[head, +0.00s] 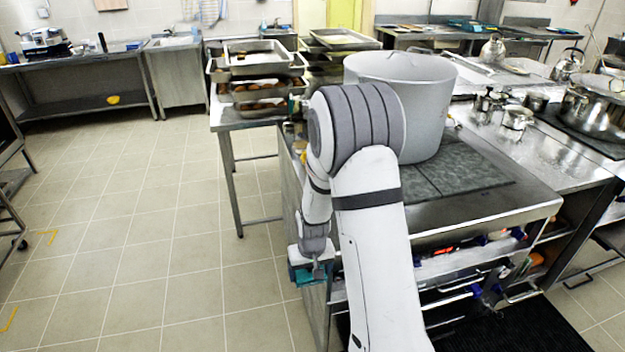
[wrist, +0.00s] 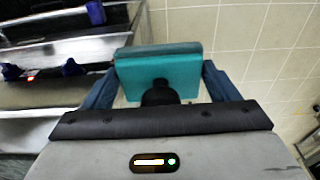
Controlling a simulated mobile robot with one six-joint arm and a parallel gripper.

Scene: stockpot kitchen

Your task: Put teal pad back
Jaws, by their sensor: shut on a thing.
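The teal pad (wrist: 160,72) is a flat block held between the two blue fingers of my gripper (wrist: 160,90) in the wrist view. My gripper is shut on it. In the head view the teal pad (head: 310,275) shows at the end of my gripper (head: 308,264), low beside the left side of the steel counter, over the tiled floor. The pad appears apart from the counter.
A large stockpot (head: 432,100) stands on the dark cooktop (head: 478,180). Open shelves and handles (head: 470,290) run along the counter's front. A table with stacked trays (head: 262,62) stands behind. The tiled floor (head: 150,250) at left is clear.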

